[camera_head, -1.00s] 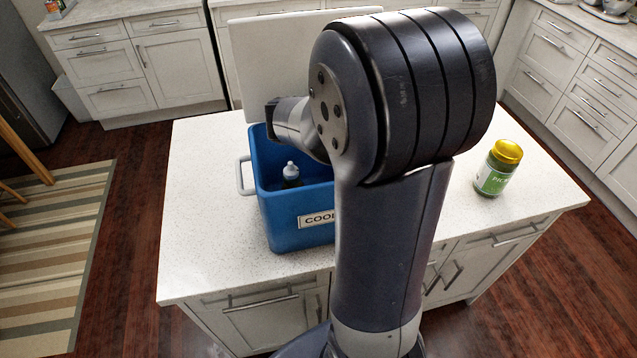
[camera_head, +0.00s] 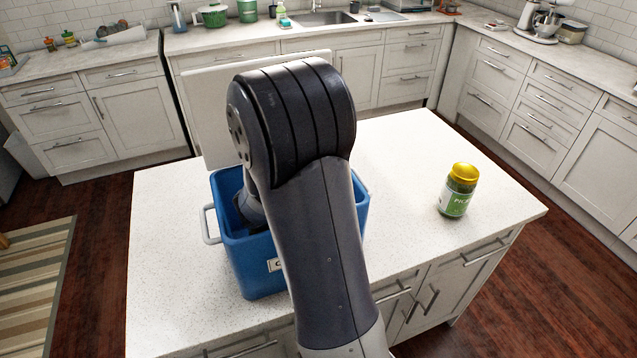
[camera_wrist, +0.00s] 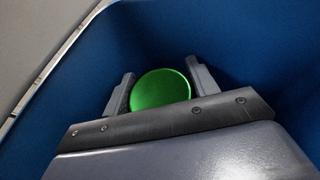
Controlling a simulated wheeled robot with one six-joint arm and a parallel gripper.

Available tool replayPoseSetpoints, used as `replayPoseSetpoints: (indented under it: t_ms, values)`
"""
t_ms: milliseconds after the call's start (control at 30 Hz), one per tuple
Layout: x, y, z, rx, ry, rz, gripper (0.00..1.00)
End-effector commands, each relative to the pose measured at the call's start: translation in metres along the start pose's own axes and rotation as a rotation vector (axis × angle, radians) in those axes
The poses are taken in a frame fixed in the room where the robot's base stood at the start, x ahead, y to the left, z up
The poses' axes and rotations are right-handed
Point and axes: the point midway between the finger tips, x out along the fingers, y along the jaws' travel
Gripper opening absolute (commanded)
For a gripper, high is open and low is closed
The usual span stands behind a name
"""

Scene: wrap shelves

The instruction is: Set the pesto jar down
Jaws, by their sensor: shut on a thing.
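The pesto jar shows in the wrist view as a round green lid (camera_wrist: 160,91). My gripper (camera_wrist: 161,84) is shut on it, with one finger on each side of the lid. Blue cooler walls surround them, so the jar is inside the blue cooler (camera_head: 262,272) on the counter. In the head view my arm reaches down into the cooler and hides both gripper and jar. Whether the jar touches the cooler floor cannot be seen.
A pickle jar with a yellow lid (camera_head: 458,190) stands upright on the island counter (camera_head: 160,255), right of my arm. The cooler's white lid (camera_head: 203,118) stands raised behind it. The counter between cooler and pickle jar is clear.

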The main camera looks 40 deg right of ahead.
Motion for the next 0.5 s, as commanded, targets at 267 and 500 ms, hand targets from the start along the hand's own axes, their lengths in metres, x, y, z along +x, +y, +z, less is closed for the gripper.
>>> replayPoseSetpoints:
  t_ms: [267, 500]
  values:
    - [0.003, 0.0, -0.007, 0.001, -0.001, 0.0, 0.2]
    - [0.005, 0.0, -0.011, 0.001, -0.001, 0.0, 0.2]
